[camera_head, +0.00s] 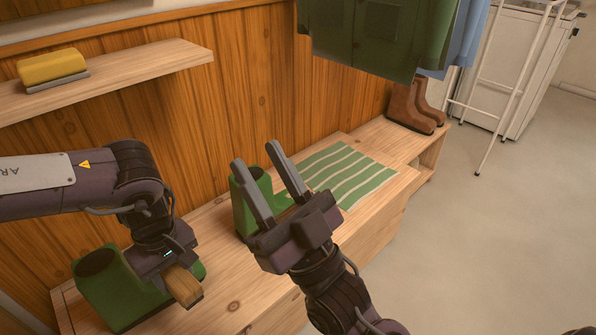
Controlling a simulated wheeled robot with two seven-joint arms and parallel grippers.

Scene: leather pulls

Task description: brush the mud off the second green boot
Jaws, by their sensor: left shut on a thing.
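Two green boots stand upright on the wooden bench. One green boot (113,292) is at the lower left, its toe partly hidden behind my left gripper. The other green boot (242,212) is further right, partly hidden behind my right gripper. My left gripper (176,268) points down, shut on a wooden-backed brush (184,287) over the toe of the lower-left boot. I cannot tell whether the brush touches it; its bristles are hidden. My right gripper (256,156) is open and empty, fingers pointing up in front of the other boot. No mud is clearly visible.
A green-and-white striped cloth (350,172) lies on the bench (235,300). Brown boots (415,105) stand at its far end. Green and blue garments (380,35) hang above. A shelf (150,68) holds a yellow item (51,67). A white rack (515,85) stands right; the floor is clear.

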